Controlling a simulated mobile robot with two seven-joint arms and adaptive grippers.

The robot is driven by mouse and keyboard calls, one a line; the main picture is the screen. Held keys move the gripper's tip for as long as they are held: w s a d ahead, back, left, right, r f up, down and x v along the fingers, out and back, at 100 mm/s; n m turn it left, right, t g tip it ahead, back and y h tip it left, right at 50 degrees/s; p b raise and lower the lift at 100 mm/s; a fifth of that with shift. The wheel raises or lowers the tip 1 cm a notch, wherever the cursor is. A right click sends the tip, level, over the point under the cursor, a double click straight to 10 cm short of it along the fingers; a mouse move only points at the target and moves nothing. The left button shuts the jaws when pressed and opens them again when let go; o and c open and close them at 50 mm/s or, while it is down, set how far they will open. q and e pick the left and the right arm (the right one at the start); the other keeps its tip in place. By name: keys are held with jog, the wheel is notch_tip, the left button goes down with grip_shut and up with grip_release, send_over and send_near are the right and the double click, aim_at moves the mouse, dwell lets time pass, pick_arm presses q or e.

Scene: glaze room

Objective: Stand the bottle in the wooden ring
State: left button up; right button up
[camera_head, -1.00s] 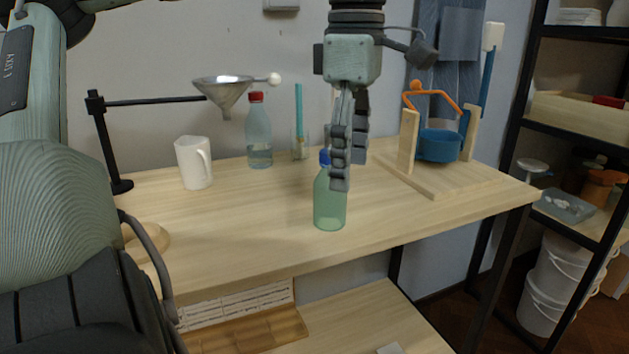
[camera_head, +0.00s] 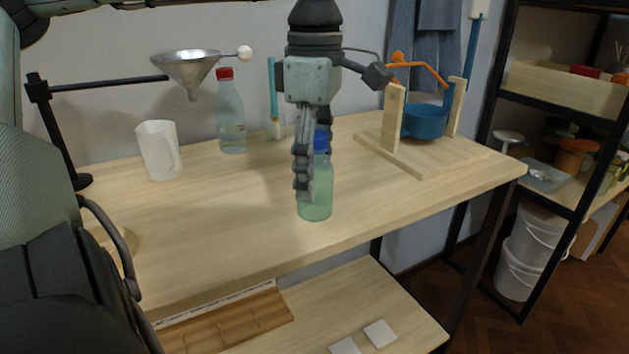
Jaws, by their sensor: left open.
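A green see-through bottle (camera_head: 316,200) with a blue cap stands upright on the wooden table, right of the middle of its front part. My left gripper (camera_head: 312,178) points down at it from above, jaws open. One finger hangs in front of the bottle's left side and hides part of it; the other shows behind the cap. I cannot tell whether either finger touches the glass. A round pale wooden piece, seemingly the wooden ring (camera_head: 122,243), lies at the table's left front, largely hidden by my arm. My right gripper is not in view.
A white mug (camera_head: 158,151), a clear red-capped bottle (camera_head: 231,117) and a metal funnel (camera_head: 187,68) on a black stand (camera_head: 58,135) are at the back left. A wooden frame with a blue pot (camera_head: 425,121) stands at the right. The middle tabletop is clear.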

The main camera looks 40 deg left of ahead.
pick_arm(q)
notch_tip(320, 180, down, 2)
jog(key=c, duration=1.4)
jog(key=shift+r, duration=0.1)
jog(key=shift+c, duration=0.2)
jog(key=shift+r, duration=0.1)
